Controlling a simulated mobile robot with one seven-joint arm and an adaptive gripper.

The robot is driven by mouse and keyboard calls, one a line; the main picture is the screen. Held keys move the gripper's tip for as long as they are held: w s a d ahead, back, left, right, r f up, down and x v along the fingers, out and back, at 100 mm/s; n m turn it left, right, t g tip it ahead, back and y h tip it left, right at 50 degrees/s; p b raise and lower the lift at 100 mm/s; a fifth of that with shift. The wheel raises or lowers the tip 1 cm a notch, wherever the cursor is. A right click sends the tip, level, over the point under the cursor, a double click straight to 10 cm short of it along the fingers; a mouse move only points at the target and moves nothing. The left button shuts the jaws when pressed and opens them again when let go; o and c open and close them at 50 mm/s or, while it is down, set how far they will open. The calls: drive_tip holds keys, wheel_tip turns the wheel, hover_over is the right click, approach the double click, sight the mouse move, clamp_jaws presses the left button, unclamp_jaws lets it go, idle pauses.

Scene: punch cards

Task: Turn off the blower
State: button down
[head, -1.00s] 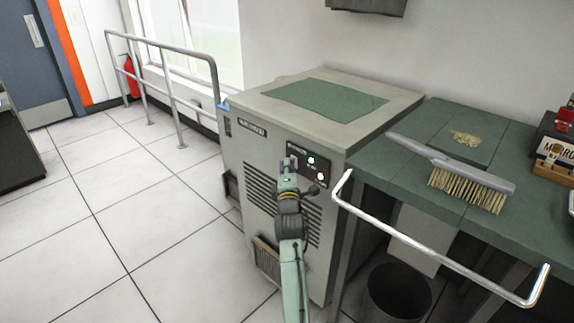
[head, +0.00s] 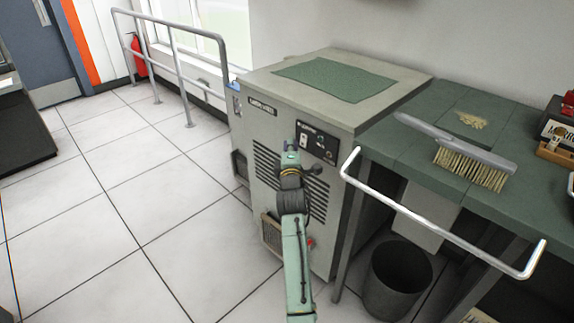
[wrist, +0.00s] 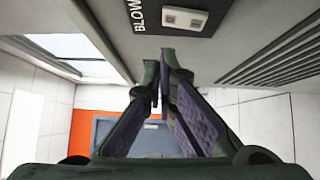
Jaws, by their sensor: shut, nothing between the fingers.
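The blower is a grey cabinet (head: 262,132) with vent slots and a green mat on top. Its black control panel (head: 309,131) is on the upper front; its lamps look dark. A white rocker switch (wrist: 186,18) sits on the panel beside the "BLOW" lettering in the wrist view; it also shows in the head view (head: 304,142). My gripper (head: 291,146) is shut and empty, in front of the panel and just left of the switch in the head view. In the wrist view its fingertips (wrist: 160,62) are just below the switch, apparently apart from it.
A green table (head: 415,160) with a brush (head: 470,160) stands right of the blower. A metal rail (head: 440,240) juts out along the table's front. A black bin (head: 398,280) is below. Tiled floor (head: 90,220) is clear to the left.

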drive_tip(key=s+r+b, duration=0.1)
drive_tip(key=s+b, duration=0.1)
drive_tip(key=s, duration=0.8)
drive_tip(key=shift+s+d, duration=0.2)
drive_tip(key=shift+d, duration=0.1)
